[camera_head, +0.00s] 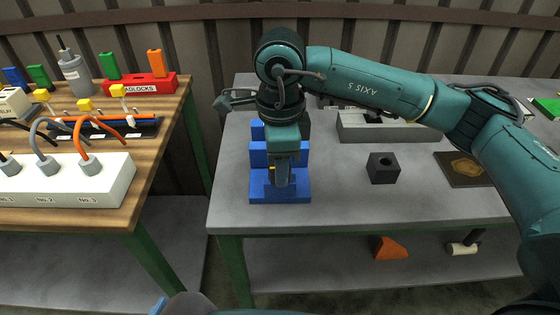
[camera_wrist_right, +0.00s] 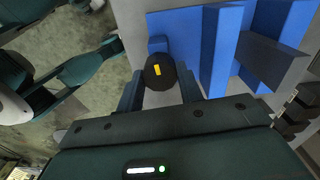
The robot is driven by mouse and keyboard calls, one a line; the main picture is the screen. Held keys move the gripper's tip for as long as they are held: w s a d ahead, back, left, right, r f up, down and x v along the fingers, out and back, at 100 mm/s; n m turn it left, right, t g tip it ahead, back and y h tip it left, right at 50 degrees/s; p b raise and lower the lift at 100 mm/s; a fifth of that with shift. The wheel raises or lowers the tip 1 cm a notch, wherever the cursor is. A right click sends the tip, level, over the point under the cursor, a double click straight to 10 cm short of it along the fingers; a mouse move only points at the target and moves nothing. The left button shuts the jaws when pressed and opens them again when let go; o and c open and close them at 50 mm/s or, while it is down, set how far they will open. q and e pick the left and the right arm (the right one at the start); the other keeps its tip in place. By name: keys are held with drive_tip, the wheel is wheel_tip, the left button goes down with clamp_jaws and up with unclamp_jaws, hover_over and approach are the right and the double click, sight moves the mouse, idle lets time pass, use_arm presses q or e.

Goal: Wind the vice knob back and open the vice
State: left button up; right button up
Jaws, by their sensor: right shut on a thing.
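The blue vice (camera_head: 262,190) stands near the front left of the grey table and also fills the upper right of the right wrist view (camera_wrist_right: 222,50). Its round black knob (camera_wrist_right: 160,72) bears a yellow mark and faces the table's front. My right gripper (camera_head: 281,178) points down in front of the vice; in the right wrist view its fingers (camera_wrist_right: 159,92) are shut on the knob from both sides. A dark grey block (camera_wrist_right: 272,62) sits between the blue jaws; I cannot tell how tightly. My left gripper does not show.
A black block with a hole (camera_head: 383,168), a light grey tray (camera_head: 385,130) and a brown plate (camera_head: 463,168) lie right of the vice. A wooden table (camera_head: 150,160) with cables and a padlock rack (camera_head: 140,88) stands left across a gap. The table's front edge is close to the vice.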

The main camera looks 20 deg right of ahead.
drive_tip(key=o, duration=1)
wheel_tip(320, 180, up, 13)
idle(0.3)
